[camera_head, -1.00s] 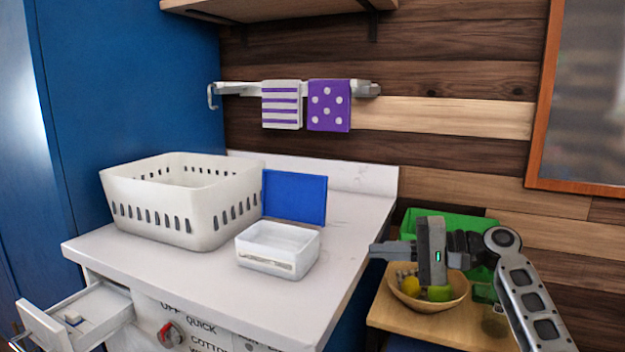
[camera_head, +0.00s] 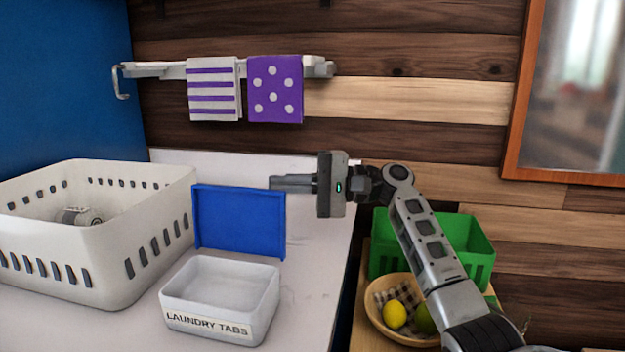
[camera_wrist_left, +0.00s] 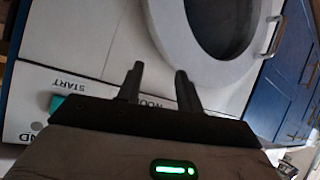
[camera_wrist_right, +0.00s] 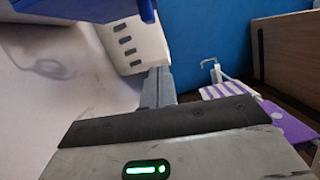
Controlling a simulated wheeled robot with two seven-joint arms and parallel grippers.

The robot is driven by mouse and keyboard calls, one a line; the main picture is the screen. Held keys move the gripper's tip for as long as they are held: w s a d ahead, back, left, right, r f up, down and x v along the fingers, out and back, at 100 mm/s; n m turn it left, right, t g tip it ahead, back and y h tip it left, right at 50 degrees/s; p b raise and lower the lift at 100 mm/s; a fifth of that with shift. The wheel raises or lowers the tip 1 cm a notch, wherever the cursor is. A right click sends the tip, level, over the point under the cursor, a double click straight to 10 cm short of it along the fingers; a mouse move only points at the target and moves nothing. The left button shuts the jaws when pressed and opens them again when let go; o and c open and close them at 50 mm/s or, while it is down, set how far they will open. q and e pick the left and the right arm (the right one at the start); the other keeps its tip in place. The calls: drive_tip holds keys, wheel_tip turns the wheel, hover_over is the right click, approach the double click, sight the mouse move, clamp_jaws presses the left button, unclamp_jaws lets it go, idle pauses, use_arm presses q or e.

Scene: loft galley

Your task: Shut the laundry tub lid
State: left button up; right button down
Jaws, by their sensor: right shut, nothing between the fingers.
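The laundry tub (camera_head: 215,328) is a small white open box labelled LAUNDRY TABS on the white counter. Its blue lid (camera_head: 240,222) stands upright at the tub's back edge, so the tub is open. My right gripper (camera_head: 272,183) is shut and empty, pointing left, with its fingertips by the lid's upper right corner. I cannot tell whether they touch it. The right wrist view shows the shut fingers (camera_wrist_right: 160,80) with blue lid (camera_wrist_right: 80,10) at the top. My left gripper (camera_wrist_left: 158,75) is open and empty, in front of the washer's round door (camera_wrist_left: 225,35).
A white laundry basket (camera_head: 115,275) stands left of the tub with an item inside. A rail with two towels (camera_head: 275,90) hangs on the wall behind. A green crate (camera_head: 465,235) and a bowl with fruit (camera_head: 375,315) stand at the right.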

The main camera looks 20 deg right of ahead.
sight(242, 219)
drive_tip(key=shift+s+a+r+p, duration=0.1)
drive_tip(key=shift+s+a+p, duration=0.05)
drive_tip(key=shift+s+a, duration=0.4)
drive_tip(key=shift+s+a+r+p, duration=0.1)
drive_tip(key=shift+s+a, duration=0.2)
drive_tip(key=shift+a, duration=0.45)
drive_tip(key=shift+s+a+r+p, duration=0.1)
drive_tip(key=shift+s+a+p, duration=0.05)
drive_tip(key=shift+s+a, duration=0.4)
drive_tip(key=shift+w+a, duration=0.1)
drive_tip(key=shift+w, duration=0.05)
drive_tip(key=shift+s+a+r+n, duration=0.15)
drive_tip(key=shift+s+r+n, duration=0.1)
drive_tip(key=shift+n, duration=0.15)
